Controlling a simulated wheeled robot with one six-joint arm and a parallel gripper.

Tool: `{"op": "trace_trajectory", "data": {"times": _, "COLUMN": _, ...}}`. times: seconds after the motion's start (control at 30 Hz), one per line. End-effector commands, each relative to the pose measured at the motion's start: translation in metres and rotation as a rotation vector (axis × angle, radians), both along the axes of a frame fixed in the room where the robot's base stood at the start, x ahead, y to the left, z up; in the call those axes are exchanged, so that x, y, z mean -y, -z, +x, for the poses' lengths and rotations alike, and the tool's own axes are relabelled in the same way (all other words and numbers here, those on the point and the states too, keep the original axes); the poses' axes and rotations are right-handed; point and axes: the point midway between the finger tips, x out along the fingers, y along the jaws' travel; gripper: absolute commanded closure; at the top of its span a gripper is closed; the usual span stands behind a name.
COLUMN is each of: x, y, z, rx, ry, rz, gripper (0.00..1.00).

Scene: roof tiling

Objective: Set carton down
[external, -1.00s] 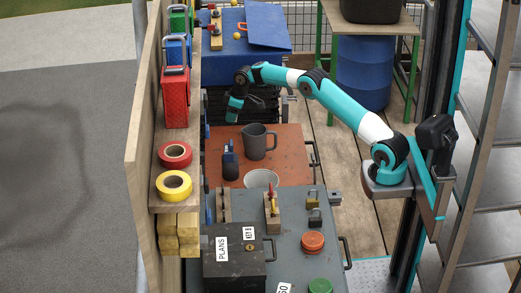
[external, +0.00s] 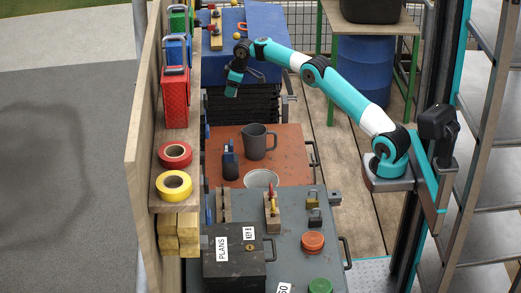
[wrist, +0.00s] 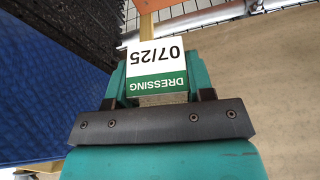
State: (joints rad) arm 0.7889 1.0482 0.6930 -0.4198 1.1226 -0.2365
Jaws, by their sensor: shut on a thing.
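The carton (wrist: 157,67) has a white and green label reading "DRESSING 07/25", upside down in the wrist view. It sits between the two teal fingers of my gripper (wrist: 157,84), which is shut on it. In the external view my gripper (external: 232,88) points down at the near edge of the blue-topped table (external: 264,58), in front of its black bellows side. The carton cannot be made out in that view. Whether it touches anything below is hidden.
A brown-red surface (external: 285,146) nearer the camera holds a grey jug (external: 254,143) and a white bowl (external: 261,178). A shelf on the left holds red (external: 175,98), blue and green boxes. A blue barrel (external: 363,72) stands at the back right.

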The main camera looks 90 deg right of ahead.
Motion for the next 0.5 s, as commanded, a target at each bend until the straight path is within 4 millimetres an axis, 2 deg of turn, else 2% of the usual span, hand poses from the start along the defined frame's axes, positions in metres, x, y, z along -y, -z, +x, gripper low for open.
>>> {"op": "trace_trajectory", "data": {"times": 0.27, "x": -0.002, "y": -0.001, "z": -0.001, "rx": -0.002, "ry": -0.01, "rz": 0.001, "gripper": 0.74}}
{"op": "trace_trajectory", "data": {"times": 0.37, "x": -0.01, "y": -0.004, "z": -0.004, "rx": -0.005, "ry": -0.05, "rz": 0.002, "gripper": 0.74}}
{"op": "trace_trajectory", "data": {"times": 0.5, "x": -0.035, "y": -0.01, "z": -0.016, "rx": -0.014, "ry": -0.165, "rz": 0.005, "gripper": 0.74}}
